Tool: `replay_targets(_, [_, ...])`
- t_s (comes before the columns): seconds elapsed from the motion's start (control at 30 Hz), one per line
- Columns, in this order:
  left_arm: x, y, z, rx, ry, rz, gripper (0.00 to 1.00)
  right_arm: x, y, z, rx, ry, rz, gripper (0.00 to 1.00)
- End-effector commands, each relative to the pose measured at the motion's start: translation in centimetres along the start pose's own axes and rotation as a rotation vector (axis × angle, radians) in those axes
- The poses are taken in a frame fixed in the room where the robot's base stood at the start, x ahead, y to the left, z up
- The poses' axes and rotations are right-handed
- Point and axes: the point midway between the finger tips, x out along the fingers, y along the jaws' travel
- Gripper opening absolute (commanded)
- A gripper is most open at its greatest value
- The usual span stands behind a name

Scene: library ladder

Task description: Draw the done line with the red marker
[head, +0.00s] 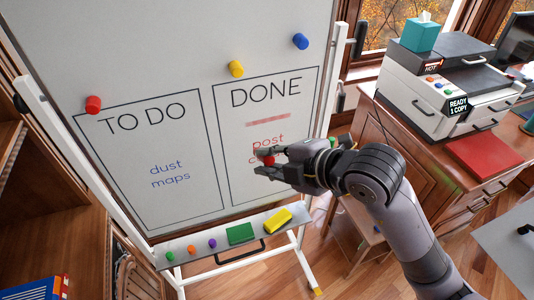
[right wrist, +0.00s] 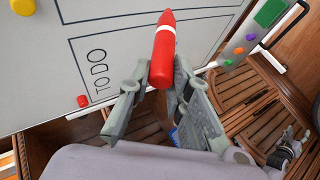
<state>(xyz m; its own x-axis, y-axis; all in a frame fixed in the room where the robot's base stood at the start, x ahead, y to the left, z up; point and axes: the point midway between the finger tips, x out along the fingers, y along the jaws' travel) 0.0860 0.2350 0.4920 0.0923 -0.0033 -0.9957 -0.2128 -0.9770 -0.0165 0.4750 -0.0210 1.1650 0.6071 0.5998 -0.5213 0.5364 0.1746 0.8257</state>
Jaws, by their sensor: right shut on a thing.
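The whiteboard (head: 150,60) has a TO DO box on the left and a DONE box on the right. Under the word DONE is a pale red horizontal bar, with red writing below it starting "post"; my right gripper partly covers the second line. My right gripper (head: 268,160) is in front of the DONE box, shut on the red marker (right wrist: 163,48). The marker's pointed end is up in the right wrist view, clear of the fingers. Contact with the board cannot be told.
Red (head: 93,104), yellow (head: 236,69) and blue (head: 300,41) magnets are on the board. The tray (head: 218,270) below holds small coloured pieces, a green block (head: 240,233) and a yellow eraser (head: 278,219). A printer (head: 440,90) stands on a wooden cabinet at right.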

Motion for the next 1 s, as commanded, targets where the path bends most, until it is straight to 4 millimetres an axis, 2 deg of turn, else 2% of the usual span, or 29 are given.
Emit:
replay_targets(0.57, [0.0,0.0,0.0,0.0,0.0,0.0,0.48,0.3,0.3,0.2,0.0,0.0,0.001,0.02])
replay_targets(1.0, [0.1,0.0,0.0,0.0,0.0,0.0,0.48,3.8,3.0,1.5,-0.001,0.013,0.004,0.02])
